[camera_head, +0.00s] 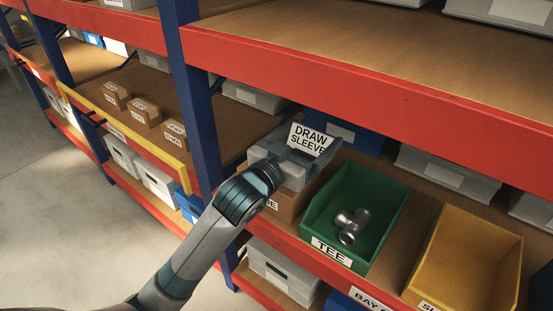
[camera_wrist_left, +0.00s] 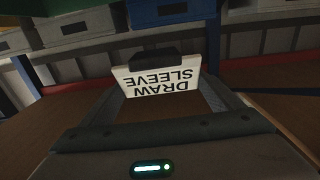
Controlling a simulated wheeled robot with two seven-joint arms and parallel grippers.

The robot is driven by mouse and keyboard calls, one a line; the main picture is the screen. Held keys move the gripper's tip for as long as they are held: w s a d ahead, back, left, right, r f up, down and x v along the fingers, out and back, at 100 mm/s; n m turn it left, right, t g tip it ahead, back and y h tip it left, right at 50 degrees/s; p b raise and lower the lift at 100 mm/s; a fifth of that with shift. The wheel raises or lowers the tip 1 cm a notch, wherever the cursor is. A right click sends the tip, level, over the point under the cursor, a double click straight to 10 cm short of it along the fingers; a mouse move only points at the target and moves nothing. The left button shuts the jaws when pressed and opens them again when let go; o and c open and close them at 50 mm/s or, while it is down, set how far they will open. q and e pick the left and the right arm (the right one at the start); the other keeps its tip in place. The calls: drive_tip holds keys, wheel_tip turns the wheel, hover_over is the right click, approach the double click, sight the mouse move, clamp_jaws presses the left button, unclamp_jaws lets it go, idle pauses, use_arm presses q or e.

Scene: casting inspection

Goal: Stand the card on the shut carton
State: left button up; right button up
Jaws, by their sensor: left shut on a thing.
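The white card (camera_head: 311,138) reads "DRAW SLEEVE" in black. It also shows in the left wrist view (camera_wrist_left: 165,82), with its lettering upside down. The brown carton (camera_head: 288,205) stands on the shelf below my gripper, left of the green bin. A label shows on its front, partly hidden by my arm. My gripper hides the carton's top, so I cannot tell whether the card touches it. My right gripper is out of view.
A green bin (camera_head: 317,222) labelled TEE, holding a metal pipe fitting (camera_head: 351,226), is close on the right. A yellow bin (camera_head: 463,262) is further right. A blue upright (camera_head: 190,95) stands left of my gripper.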

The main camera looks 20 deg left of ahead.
use_arm(q)
drive_tip(key=a+f, duration=0.1)
drive_tip(key=a, duration=0.2)
drive_tip(key=w+a+f, duration=0.1)
drive_tip(key=a+f, duration=0.1)
drive_tip(key=w+a+f, duration=0.1)
drive_tip(key=a+f, duration=0.1)
drive_tip(key=a, duration=0.1)
drive_tip(key=shift+a+f, duration=0.15)
drive_tip(key=shift+a, duration=0.2)
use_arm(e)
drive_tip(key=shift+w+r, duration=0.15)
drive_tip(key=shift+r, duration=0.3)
use_arm(q)
drive_tip(key=shift+f, duration=0.25)
wheel_tip(320, 180, down, 3)
drive_tip(key=shift+r, duration=0.1)
drive_tip(key=shift+f, duration=0.3)
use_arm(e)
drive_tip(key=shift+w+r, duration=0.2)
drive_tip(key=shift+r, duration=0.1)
use_arm(q)
drive_tip(key=shift+f, duration=0.2)
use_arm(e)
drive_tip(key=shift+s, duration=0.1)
